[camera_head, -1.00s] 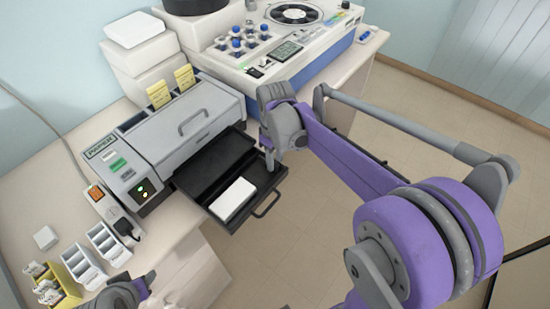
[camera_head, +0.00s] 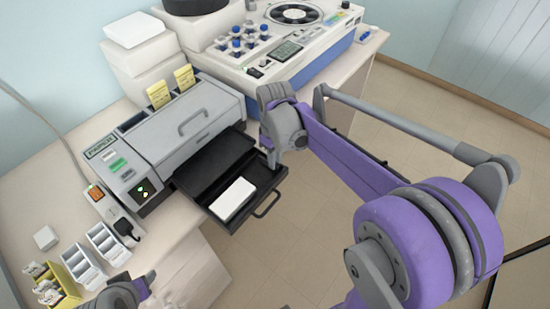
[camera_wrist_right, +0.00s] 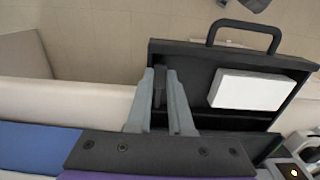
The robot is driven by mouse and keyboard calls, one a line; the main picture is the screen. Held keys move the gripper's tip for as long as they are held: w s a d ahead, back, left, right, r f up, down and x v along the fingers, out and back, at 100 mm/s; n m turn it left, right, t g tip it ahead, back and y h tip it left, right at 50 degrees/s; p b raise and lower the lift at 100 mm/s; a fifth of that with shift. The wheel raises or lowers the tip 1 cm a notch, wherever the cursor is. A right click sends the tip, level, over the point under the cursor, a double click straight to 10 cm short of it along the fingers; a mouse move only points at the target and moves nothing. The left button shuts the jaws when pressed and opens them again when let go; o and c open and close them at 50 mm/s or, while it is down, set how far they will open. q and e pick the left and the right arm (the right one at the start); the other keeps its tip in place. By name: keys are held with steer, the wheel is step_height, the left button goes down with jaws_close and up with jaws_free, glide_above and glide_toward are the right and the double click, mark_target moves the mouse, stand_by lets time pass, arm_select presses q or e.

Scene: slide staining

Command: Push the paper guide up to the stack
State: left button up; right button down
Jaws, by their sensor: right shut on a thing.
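The white paper stack (camera_head: 233,199) lies in the black pulled-out tray (camera_head: 218,168) of the grey printer. My right gripper (camera_head: 272,158) is over the tray's right side. In the right wrist view my right gripper (camera_wrist_right: 164,75) is shut on the dark paper guide (camera_wrist_right: 159,88), a small upright piece between its two grey fingers. The stack (camera_wrist_right: 247,91) lies to the right there, with bare tray floor between it and the guide. The guide is hard to make out in the head view. My left gripper (camera_head: 142,286) shows partly at the bottom; its fingertips are unclear.
The printer (camera_head: 175,127) stands on the bench, with yellow-labelled items behind it. A tray handle (camera_head: 268,205) sticks out in front over the floor. A white-and-blue machine (camera_head: 300,50) stands at the back right. White racks (camera_head: 107,243) and a yellow rack (camera_head: 55,285) are at the lower left.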

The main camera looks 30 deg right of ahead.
steer(key=shift+a, duration=0.1)
stand_by(0.5)
steer(key=a, duration=0.1)
steer(key=s+a, duration=0.1)
steer(key=a, duration=0.2)
steer(key=shift+s, duration=0.4)
steer(key=shift+d, duration=0.1)
steer(key=c, duration=0.8)
jaws_free()
steer(key=shift+r, duration=0.1)
step_height(320, 180, up, 11)
steer(key=shift+f, duration=0.2)
